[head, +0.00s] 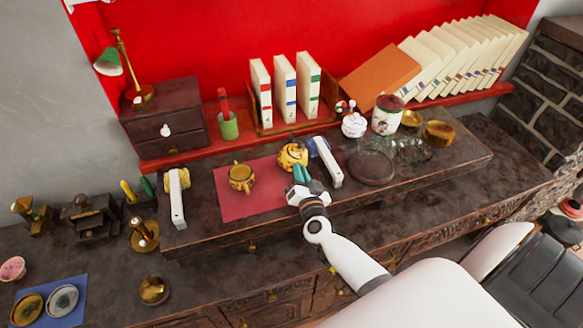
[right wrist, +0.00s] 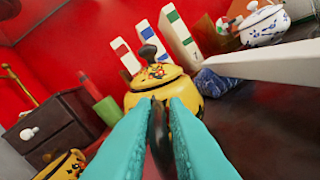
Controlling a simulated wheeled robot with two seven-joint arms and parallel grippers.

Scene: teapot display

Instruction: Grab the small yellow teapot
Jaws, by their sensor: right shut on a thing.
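The small yellow teapot (head: 292,155), with dark patterns, stands near the back edge of the red mat (head: 235,207). In the right wrist view the teapot (right wrist: 158,80) is straight ahead, with its domed lid and dark knob on top. My right gripper (head: 300,174) reaches it from the front. Its teal fingers (right wrist: 167,112) are shut on a dark upright part of the teapot, seemingly its handle. The fingers hide the teapot's lower front, so I cannot tell whether its base touches the mat. My left gripper is not in view.
A second yellow pot (head: 241,177) stands on the mat to the left. Books (head: 284,88) stand behind. Glassware (head: 412,149) and a white jar (head: 354,125) are farther right.

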